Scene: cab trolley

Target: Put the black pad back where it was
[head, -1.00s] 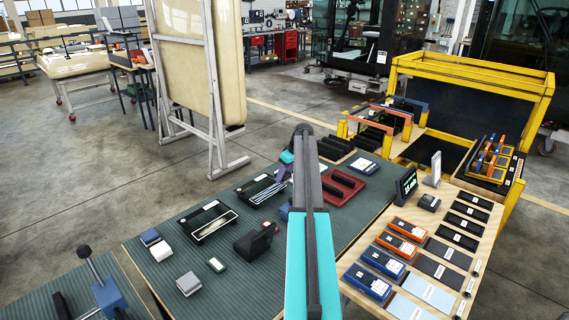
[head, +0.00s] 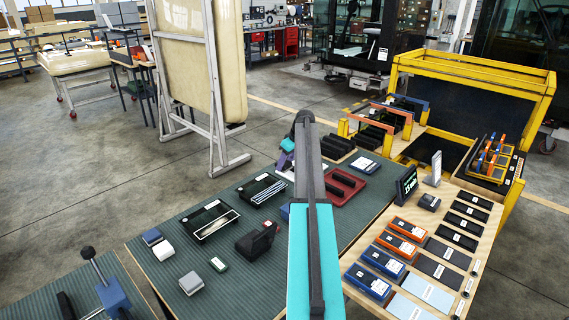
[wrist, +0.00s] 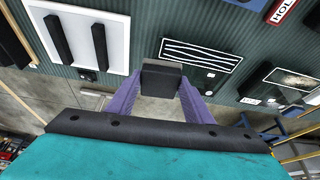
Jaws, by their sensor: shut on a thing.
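A black pad (wrist: 161,77) shows in the wrist view as a dark block between the two purple fingertips of my gripper (wrist: 162,86). In the head view my gripper (head: 288,144) is a small purple shape at the far edge of the green-topped table (head: 150,262), partly hidden by my arm. The pad cannot be made out there. Whether it touches anything cannot be told.
A black box (head: 257,239) stands nearer. A red tray (head: 358,180) lies right of my arm. A wooden table (head: 390,222) with orange and blue devices and a yellow frame (head: 470,66) stand further right.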

